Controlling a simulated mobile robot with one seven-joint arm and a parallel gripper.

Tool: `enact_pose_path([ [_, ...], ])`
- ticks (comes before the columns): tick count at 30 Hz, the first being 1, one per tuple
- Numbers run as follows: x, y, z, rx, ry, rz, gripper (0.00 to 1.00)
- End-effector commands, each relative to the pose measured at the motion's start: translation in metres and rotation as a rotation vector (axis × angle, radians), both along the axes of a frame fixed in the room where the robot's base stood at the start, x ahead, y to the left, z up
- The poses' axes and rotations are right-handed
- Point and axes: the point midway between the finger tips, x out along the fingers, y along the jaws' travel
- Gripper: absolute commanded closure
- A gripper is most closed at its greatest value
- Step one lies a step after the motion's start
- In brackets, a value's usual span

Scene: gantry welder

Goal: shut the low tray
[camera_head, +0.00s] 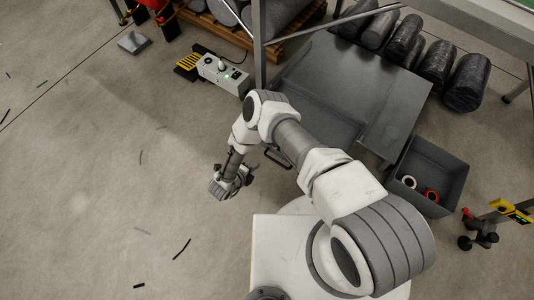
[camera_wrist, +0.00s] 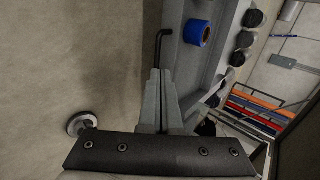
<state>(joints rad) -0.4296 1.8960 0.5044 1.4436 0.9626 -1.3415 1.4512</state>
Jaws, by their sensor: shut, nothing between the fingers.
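The low tray (camera_head: 318,92) is a wide flat grey metal tray near the floor, under the frame of the gantry. A black bar handle (camera_head: 278,158) shows at its near edge, partly beside my arm. It is out from under the frame at least in part; my arm hides some of its near side. My gripper (camera_head: 232,183) is low over the floor, left of the handle and apart from it. In the wrist view its grey fingers (camera_wrist: 158,88) are shut and empty. A black bent rod (camera_wrist: 163,42), probably the handle, shows just beyond the fingertips.
A grey bin (camera_head: 432,178) with rings inside stands right of the tray. Dark cylinders (camera_head: 405,40) lie behind it. A white control box (camera_head: 222,72) stands on the floor at the left. A blue roll (camera_wrist: 197,33) shows in the wrist view. The floor at left is mostly clear.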

Motion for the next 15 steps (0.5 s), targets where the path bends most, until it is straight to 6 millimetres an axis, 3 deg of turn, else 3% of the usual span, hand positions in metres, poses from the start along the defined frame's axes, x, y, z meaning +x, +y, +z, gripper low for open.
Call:
enact_pose_path([
  [5,0.013,-0.009,-0.017,-0.002,-0.003,-0.003,1.00],
  [15,0.057,-0.039,-0.067,-0.002,-0.002,-0.002,1.00],
])
